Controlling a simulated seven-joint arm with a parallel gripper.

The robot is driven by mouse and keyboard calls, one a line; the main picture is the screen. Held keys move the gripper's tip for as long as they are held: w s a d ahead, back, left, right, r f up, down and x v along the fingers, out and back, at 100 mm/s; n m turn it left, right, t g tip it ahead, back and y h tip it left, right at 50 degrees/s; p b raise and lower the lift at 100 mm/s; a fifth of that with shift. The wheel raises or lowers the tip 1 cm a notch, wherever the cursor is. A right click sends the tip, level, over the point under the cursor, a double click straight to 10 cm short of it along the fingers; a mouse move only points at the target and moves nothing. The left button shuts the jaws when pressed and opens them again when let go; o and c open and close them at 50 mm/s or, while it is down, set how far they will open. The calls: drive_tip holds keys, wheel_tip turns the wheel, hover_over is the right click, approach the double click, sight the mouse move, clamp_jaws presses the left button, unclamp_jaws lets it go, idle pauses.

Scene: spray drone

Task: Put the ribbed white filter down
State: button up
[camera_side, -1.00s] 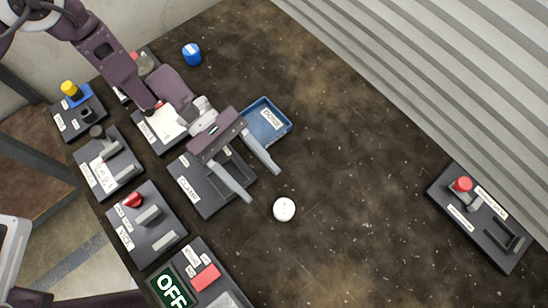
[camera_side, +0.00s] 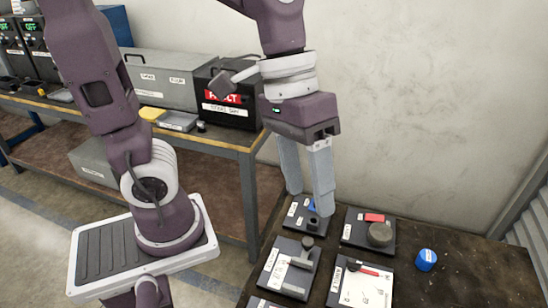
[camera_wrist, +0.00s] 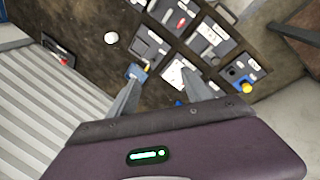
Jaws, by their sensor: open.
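A small round white object (camera_wrist: 111,38) stands on the dark tabletop (camera_wrist: 85,25) in the wrist view. It may be the filter, but it is too small to show ribs. It is out of the side view. My gripper (camera_side: 311,200) is raised beside the back wall in the side view, with its two fingers pointing down. In the wrist view, my gripper (camera_wrist: 163,78) has its fingers apart with nothing held between them. The white object is well away from the fingers.
A blue cap-like piece (camera_side: 427,259) sits near a panel with a dark round part (camera_side: 380,234). A workbench (camera_side: 215,140) with boxes stands behind. Open tabletop surrounds the white object.

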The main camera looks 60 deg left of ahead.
drive_tip(key=s+a+r+t+y, duration=0.1)
drive_tip(key=s+a+t+y, duration=0.2)
drive_tip(key=a, duration=0.6)
drive_tip(key=shift+s+r+m+t, duration=0.4)
drive_tip(key=shift+s+t, duration=0.3)
drive_tip(key=shift+s, duration=0.15)
drive_tip(key=shift+o, duration=0.5)
drive_tip(key=shift+s+a+y, duration=0.2)
drive_tip(key=shift+a+y, duration=0.1)
drive_tip(key=shift+a, duration=0.2)
